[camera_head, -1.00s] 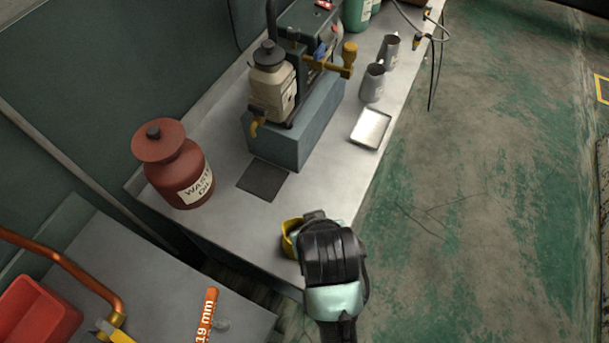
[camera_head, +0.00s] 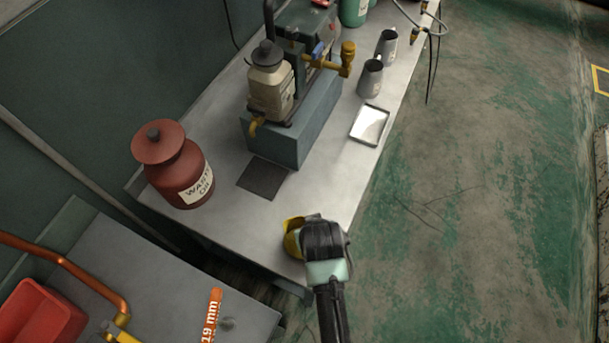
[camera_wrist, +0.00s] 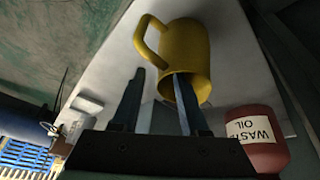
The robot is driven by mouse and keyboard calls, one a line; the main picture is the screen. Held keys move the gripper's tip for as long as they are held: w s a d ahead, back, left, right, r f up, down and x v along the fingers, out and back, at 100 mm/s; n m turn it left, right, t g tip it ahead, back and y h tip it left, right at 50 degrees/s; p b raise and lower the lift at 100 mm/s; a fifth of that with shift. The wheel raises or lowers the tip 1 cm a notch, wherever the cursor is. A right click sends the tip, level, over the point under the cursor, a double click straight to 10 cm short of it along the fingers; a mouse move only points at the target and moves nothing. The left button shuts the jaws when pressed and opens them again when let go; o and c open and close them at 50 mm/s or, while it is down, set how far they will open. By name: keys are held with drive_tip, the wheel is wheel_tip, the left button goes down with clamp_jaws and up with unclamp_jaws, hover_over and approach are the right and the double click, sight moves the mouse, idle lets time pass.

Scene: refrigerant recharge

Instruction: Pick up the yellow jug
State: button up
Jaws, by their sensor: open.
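The yellow jug (camera_wrist: 188,52) fills the upper middle of the wrist view, with its handle on the left and its opening toward my gripper. My gripper (camera_wrist: 158,85) is open, and its two fingers reach toward the jug; the right finger overlaps the jug's mouth, but I cannot tell whether it is inside or touching. In the head view the yellow jug (camera_head: 291,238) is at the near corner of the bench, mostly hidden behind my gripper and wrist.
A red waste oil can (camera_head: 180,172) stands left on the bench (camera_head: 225,215). A pump unit on a blue-grey block (camera_head: 300,130), a small tray (camera_head: 370,125) and grey metal jugs (camera_head: 371,78) are farther back. A dark mat (camera_head: 264,178) lies between. Open floor is right.

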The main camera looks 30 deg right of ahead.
drive_tip(key=shift+x, duration=1.2)
clamp_jaws()
idle(0.6)
